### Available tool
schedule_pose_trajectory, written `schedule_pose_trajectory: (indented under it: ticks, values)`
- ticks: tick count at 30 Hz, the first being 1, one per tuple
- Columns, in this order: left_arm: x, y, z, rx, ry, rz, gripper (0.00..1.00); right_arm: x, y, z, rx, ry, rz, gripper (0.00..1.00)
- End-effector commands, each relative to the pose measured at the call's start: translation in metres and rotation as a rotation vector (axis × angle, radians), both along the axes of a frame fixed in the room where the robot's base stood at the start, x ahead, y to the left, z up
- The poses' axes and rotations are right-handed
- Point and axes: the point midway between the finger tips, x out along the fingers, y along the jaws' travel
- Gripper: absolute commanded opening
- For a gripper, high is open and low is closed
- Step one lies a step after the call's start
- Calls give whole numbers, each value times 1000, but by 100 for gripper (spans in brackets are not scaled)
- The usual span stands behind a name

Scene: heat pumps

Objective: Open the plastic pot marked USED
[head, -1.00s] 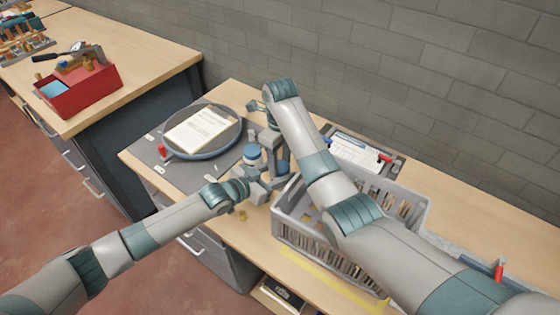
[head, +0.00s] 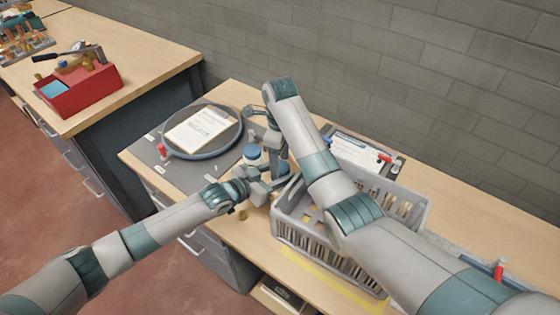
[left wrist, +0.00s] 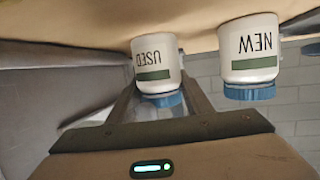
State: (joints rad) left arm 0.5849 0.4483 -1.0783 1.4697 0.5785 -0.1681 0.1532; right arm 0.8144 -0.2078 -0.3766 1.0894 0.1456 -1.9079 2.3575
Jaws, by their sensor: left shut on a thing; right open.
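The white pot marked USED (left wrist: 153,62) has a green band and a blue lid (left wrist: 161,99). It appears upside down in the left wrist view, between my left gripper's fingers (left wrist: 160,88). In the head view the USED pot (head: 282,170) is partly hidden by my grippers. My left gripper (head: 268,186) is shut on it from the front left. My right gripper (head: 274,148) is open and points down just above it. A similar pot marked NEW (left wrist: 248,55) stands beside it, lid on; it also shows in the head view (head: 253,157).
A grey crate (head: 292,238) stands close to the right, partly under my right arm. A round dark tray (head: 228,146) with a notepad (head: 203,129) lies to the left. A clipboard (head: 352,148) lies behind the crate. A small brass piece (head: 243,215) sits near the front edge.

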Motion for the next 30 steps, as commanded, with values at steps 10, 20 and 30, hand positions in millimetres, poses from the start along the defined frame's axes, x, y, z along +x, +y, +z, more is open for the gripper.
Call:
schedule_pose_trajectory:
  ticks: [10, 20, 30]
  values:
    - [3, 4, 0, 4, 0, 6, 0, -1, -1, 23, -2, 5, 0, 62]
    - [1, 2, 0, 3, 0, 4, 0, -1, -1, 44, -2, 5, 0, 62]
    - [1, 1, 0, 1, 0, 2, 0, 0, -1, 46, -1, 0, -8, 59]
